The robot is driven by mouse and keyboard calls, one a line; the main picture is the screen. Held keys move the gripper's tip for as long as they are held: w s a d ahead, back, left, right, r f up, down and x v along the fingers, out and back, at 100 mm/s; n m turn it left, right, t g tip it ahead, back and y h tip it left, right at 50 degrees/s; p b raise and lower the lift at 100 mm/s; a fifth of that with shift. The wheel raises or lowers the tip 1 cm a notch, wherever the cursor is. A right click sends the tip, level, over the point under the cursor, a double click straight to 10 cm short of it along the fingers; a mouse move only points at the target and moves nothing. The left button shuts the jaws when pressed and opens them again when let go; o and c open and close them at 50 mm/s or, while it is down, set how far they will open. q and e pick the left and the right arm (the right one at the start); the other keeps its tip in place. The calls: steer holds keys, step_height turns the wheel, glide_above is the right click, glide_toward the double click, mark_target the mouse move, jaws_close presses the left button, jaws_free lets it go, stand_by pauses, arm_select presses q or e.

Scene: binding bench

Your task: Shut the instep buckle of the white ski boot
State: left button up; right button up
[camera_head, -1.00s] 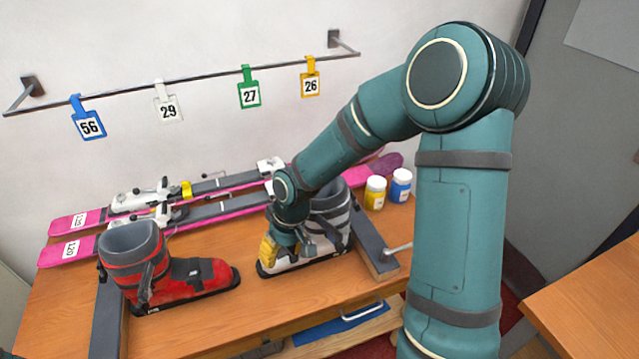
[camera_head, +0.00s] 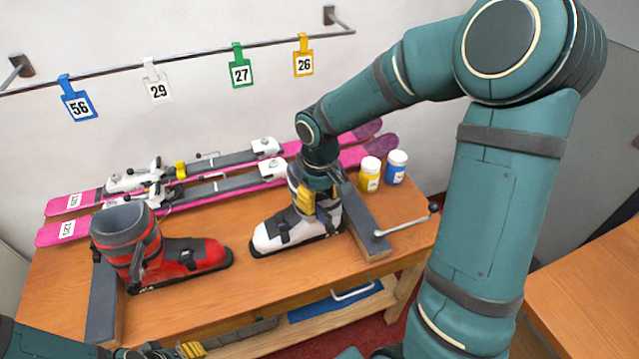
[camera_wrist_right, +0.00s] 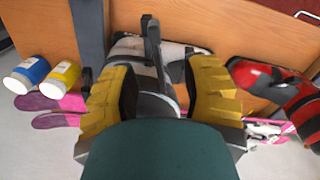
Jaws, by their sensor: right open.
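The white ski boot (camera_head: 268,236) stands on the bench with its toe to the left. Dark straps cross its front, and a dark instep buckle (camera_head: 284,226) shows there, too small to read as open or shut. My right gripper (camera_head: 314,203) is at the boot's shaft, which it partly hides. In the right wrist view its yellow fingers (camera_wrist_right: 163,92) are apart, with a dark upright lever (camera_wrist_right: 152,42) between and beyond them; I cannot tell whether they touch it. My left gripper (camera_head: 190,350) shows only partly at the bottom edge.
A red ski boot (camera_head: 195,254) stands to the left. Pink skis (camera_head: 75,228) with bindings lie behind. Yellow (camera_head: 369,178) and blue (camera_head: 395,170) jars stand at the back right.

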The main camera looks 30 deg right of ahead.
mark_target(320, 207)
step_height(320, 207, down, 6)
steer(key=shift+b, duration=0.35)
